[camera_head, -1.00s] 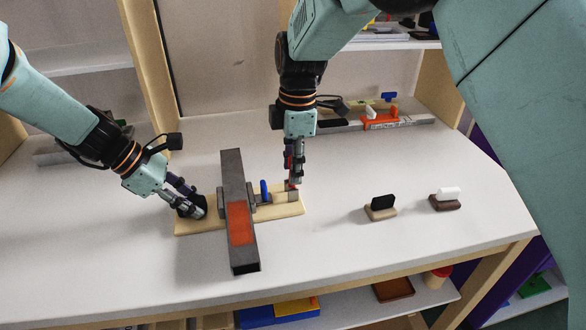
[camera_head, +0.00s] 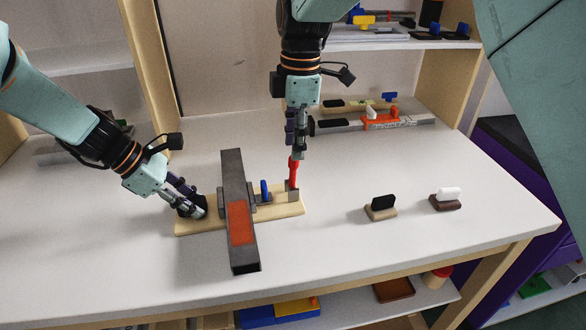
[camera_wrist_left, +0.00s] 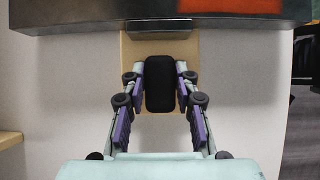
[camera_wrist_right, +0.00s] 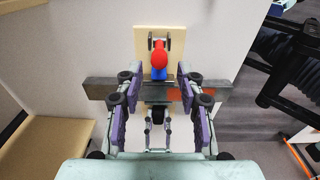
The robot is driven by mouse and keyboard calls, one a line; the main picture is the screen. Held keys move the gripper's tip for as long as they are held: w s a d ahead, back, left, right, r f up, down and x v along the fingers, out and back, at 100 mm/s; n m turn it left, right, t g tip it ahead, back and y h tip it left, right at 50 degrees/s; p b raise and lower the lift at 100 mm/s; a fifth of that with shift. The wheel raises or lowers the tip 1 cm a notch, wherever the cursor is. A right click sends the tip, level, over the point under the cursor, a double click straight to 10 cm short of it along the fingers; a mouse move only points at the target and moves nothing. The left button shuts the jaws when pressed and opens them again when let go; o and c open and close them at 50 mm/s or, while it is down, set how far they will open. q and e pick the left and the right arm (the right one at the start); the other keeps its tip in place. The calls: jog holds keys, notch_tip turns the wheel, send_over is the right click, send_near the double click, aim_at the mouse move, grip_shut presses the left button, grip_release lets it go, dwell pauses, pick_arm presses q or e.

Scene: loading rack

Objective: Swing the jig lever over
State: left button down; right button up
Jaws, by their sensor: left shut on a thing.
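The jig is a pale wooden base (camera_head: 200,225) on the white table, with a grey bar (camera_head: 231,172) with an orange patch lying across it. The red lever (camera_head: 293,172) stands roughly upright at the base's right end. My left gripper (camera_head: 195,208) is shut on the black knob (camera_wrist_left: 160,85) at the base's left end. My right gripper (camera_head: 299,150) is open, pointing down just above the red lever. In the right wrist view the red lever's round top (camera_wrist_right: 159,50) shows between and beyond the parted fingers, apparently untouched. A blue piece (camera_head: 265,190) stands between bar and lever.
A black-topped block (camera_head: 381,207) and a white-topped block (camera_head: 446,199) stand to the right on the table. A grey rail with an orange part (camera_head: 388,122) lies at the back. The table's front right is clear. Shelves stand behind and below.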

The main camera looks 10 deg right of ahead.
aim_at(293, 166)
jog(key=shift+a+f+y, duration=0.1)
jog(key=shift+f+y, duration=0.45)
jog(key=shift+f, duration=0.85)
jog(key=shift+a+f+y, duration=0.1)
jog(key=shift+f+y, duration=0.45)
jog(key=shift+f, duration=0.8)
grip_shut()
